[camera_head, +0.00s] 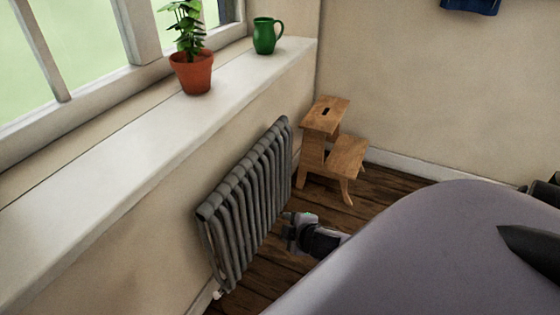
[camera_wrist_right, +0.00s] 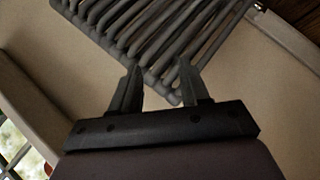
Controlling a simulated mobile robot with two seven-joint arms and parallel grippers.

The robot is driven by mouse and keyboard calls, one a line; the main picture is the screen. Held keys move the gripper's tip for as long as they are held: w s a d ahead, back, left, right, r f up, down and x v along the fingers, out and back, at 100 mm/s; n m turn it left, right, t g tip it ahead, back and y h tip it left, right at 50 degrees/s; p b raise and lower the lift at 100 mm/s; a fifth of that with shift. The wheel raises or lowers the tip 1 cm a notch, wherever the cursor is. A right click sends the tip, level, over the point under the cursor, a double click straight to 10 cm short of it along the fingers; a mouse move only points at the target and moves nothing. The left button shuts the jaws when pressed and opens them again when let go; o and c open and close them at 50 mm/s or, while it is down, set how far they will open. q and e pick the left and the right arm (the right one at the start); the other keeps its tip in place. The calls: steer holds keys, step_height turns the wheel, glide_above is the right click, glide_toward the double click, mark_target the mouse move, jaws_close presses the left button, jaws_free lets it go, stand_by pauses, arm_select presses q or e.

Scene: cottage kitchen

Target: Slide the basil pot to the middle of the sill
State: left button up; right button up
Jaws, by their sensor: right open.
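The basil pot (camera_head: 193,75), a terracotta pot with a green leafy plant, stands upright on the white window sill (camera_head: 110,155). It is towards the sill's far end in the head view, close to the window frame and left of a green jug. My right gripper (camera_head: 287,231) is in front of the radiator, low and well away from the pot. In the right wrist view its two fingers (camera_wrist_right: 157,90) are apart with nothing between them, facing the radiator and wall. A small orange patch at that view's lower left is too small to identify. My left gripper is not in view.
The green jug (camera_head: 265,36) stands at the sill's far end. A grey radiator (camera_head: 245,195), also in the wrist view (camera_wrist_right: 150,35), is on the wall below the sill. A wooden step stool (camera_head: 327,150) stands beyond it. The sill's near stretch is bare.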

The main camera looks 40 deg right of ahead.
steer(key=s+a+f+m+y, duration=0.2)
steer(key=s+a+m+y, duration=0.2)
steer(key=s+a, duration=0.7)
steer(key=s+a+r+m+p, duration=0.2)
steer(key=a+r+m+p, duration=0.1)
steer(key=a+r+p, duration=0.2)
step_height(320, 180, up, 3)
steer(key=shift+a+f+y+p, duration=0.15)
steer(key=shift+a+y+p, duration=0.25)
steer(key=shift+p, duration=0.8)
steer(key=shift+w+d, duration=0.15)
